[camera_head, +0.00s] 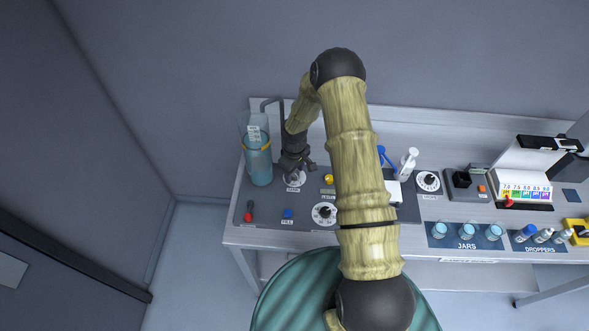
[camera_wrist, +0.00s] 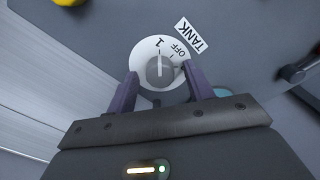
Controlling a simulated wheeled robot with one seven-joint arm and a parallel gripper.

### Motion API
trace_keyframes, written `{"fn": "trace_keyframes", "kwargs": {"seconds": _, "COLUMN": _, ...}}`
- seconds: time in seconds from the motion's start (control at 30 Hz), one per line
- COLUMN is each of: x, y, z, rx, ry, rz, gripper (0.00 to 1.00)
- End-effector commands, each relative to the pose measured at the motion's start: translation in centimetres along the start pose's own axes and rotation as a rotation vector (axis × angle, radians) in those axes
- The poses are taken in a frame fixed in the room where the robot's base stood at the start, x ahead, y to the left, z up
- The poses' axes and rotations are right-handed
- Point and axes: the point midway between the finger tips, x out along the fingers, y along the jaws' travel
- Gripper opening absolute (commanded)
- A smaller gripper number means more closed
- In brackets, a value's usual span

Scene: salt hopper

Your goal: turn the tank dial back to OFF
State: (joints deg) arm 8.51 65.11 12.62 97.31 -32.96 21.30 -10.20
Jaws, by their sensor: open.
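The tank dial (camera_wrist: 148,48) is a white disc with a grey round knob (camera_wrist: 160,71), marked "1" and "OFF", beside a white TANK label (camera_wrist: 190,36). The knob's pale line seems to point at "1", with "OFF" to the right of it. My gripper (camera_wrist: 160,72) is open, one purple finger at each side of the knob; I cannot tell whether they touch it. In the head view my gripper (camera_head: 296,166) points down over the dial (camera_head: 293,181) and hides part of it.
A clear water tank (camera_head: 259,165) stands left of my gripper. A red-handled lever (camera_head: 249,208), a blue button (camera_head: 287,213), a yellow button (camera_head: 329,179) and another dial (camera_head: 324,213) are close by on the grey panel. Jars (camera_head: 467,231) stand at the right.

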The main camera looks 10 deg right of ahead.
Motion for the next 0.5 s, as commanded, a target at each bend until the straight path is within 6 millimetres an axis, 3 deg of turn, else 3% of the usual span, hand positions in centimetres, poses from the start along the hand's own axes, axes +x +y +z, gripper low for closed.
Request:
{"fn": "trace_keyframes", "kwargs": {"seconds": 0.23, "x": 0.06, "y": 0.02, "z": 0.0, "rx": 0.0, "ry": 0.0, "rz": 0.0, "gripper": 0.52}}
{"fn": "trace_keyframes", "kwargs": {"seconds": 0.43, "x": 0.04, "y": 0.03, "z": 0.01, "rx": 0.0, "ry": 0.0, "rz": 0.0, "gripper": 0.13}}
{"fn": "trace_keyframes", "kwargs": {"seconds": 0.5, "x": 0.03, "y": 0.03, "z": 0.02, "rx": 0.0, "ry": 0.0, "rz": 0.001, "gripper": 0.07}}
